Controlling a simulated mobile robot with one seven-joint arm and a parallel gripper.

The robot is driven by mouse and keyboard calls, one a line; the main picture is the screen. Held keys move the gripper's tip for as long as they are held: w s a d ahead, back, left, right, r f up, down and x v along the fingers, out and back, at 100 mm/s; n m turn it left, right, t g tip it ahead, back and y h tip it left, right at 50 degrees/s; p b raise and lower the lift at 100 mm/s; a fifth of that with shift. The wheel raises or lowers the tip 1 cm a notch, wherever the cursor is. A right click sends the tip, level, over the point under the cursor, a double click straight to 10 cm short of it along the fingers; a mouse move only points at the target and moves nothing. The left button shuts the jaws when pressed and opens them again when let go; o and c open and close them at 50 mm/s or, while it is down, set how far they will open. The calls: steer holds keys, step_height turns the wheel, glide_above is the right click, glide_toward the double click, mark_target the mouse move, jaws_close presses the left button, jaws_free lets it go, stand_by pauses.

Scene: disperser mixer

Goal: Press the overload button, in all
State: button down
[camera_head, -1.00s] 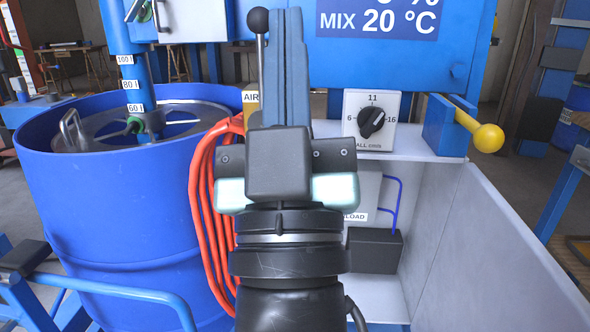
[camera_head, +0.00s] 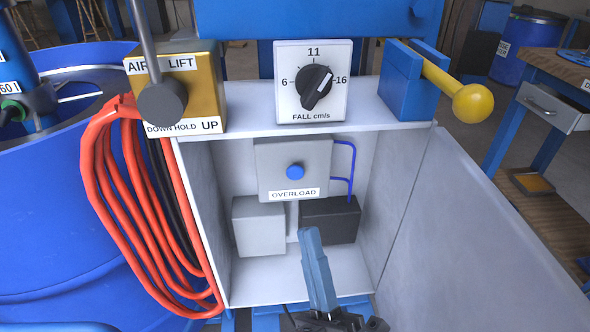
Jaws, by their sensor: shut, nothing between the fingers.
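The overload button (camera_head: 295,172) is a small round blue button on a grey panel (camera_head: 266,160) with an OVERLOAD label (camera_head: 294,194) below it. The panel is on the back wall of an open grey cabinet. My gripper (camera_head: 311,236) is low in the view, in front of the cabinet, with its blue fingers pointing up. Its fingers are shut and empty. The fingertips appear below the label and are apart from the button in the picture; how far they are in depth I cannot tell. The button is fully in sight.
A FALL dial (camera_head: 313,82) and a yellow-knobbed lever (camera_head: 473,103) sit above the cabinet. The AIR LIFT box (camera_head: 205,95) stands at left, with red hoses (camera_head: 110,200) hanging below. A grey box (camera_head: 258,226) and black box (camera_head: 330,220) sit under the panel. The open cabinet door (camera_head: 470,240) bounds the right.

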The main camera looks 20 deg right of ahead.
mark_target(295, 172)
steer(key=shift+w, duration=0.1)
steer(key=w+d+b, duration=0.2)
steer(key=w, duration=0.6)
steer(key=shift+w+d, duration=0.15)
steer(key=shift+d, duration=0.1)
steer(key=shift+w, duration=0.1)
stand_by(1.7)
steer(key=shift+w+d+b, duration=0.1)
steer(key=shift+w+b, duration=0.25)
steer(key=shift+w+d, duration=0.15)
steer(key=shift+w, duration=0.25)
stand_by(0.7)
steer(key=shift+s, duration=0.15)
steer(key=shift+s+a, duration=0.25)
steer(key=shift+s, duration=0.45)
